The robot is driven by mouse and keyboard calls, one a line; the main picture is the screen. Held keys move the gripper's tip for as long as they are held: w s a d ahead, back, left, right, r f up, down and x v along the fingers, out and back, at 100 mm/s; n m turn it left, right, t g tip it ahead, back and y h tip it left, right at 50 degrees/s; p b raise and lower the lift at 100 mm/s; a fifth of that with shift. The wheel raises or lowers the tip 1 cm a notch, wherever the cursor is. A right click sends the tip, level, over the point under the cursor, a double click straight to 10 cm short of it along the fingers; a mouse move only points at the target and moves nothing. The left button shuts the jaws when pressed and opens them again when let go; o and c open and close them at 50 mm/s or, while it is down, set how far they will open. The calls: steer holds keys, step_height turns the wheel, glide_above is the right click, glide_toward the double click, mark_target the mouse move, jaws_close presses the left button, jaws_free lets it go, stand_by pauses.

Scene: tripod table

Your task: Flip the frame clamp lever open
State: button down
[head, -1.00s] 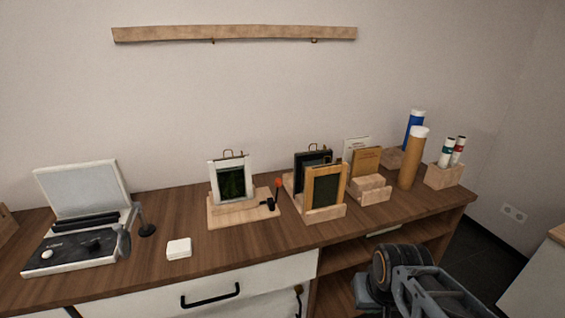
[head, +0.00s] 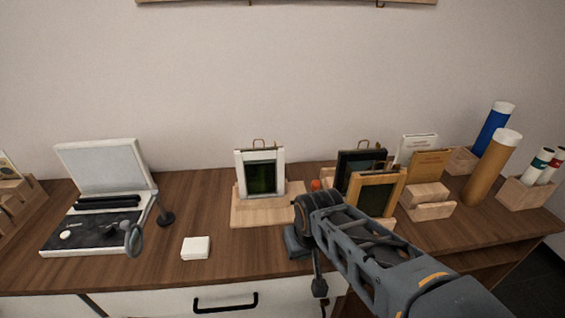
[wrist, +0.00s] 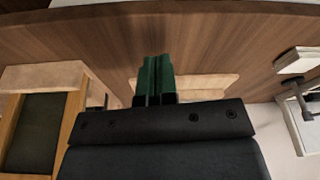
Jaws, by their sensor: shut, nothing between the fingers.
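The white frame (head: 260,178) stands upright on a light wooden base (head: 255,215) on the desk. The clamp lever's orange tip (head: 315,184) shows just right of the base in the head view. My arm hides the rest of the lever there. In the wrist view my gripper (wrist: 155,62) has its green fingers shut together, empty. The wooden base also shows beyond the fingers in the wrist view (wrist: 205,84). I cannot make out the lever in that view, nor whether the fingers touch anything.
A white box (head: 196,247) and an open white device (head: 100,165) are on the left. Tubes (head: 494,165) stand far right.

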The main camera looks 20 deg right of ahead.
steer(key=shift+w+a, duration=0.15)
steer(key=shift+w, duration=0.2)
steer(key=w+d+r+n+g+y+p, duration=0.1)
steer(key=w+d+r+n+g+p, duration=0.1)
steer(key=w+d+r+n+p, duration=0.4)
steer(key=w+d+r+n+g+y+p, duration=0.1)
steer(key=w+d+r+n+g+p, duration=0.1)
steer(key=w+d+r+n+p, duration=0.5)
steer(key=w+d+r+p, duration=0.2)
steer(key=w+r+p, duration=0.3)
steer(key=w+r, duration=0.1)
steer(key=shift+w+g+p, duration=0.3)
steer(key=shift+g+p, duration=0.1)
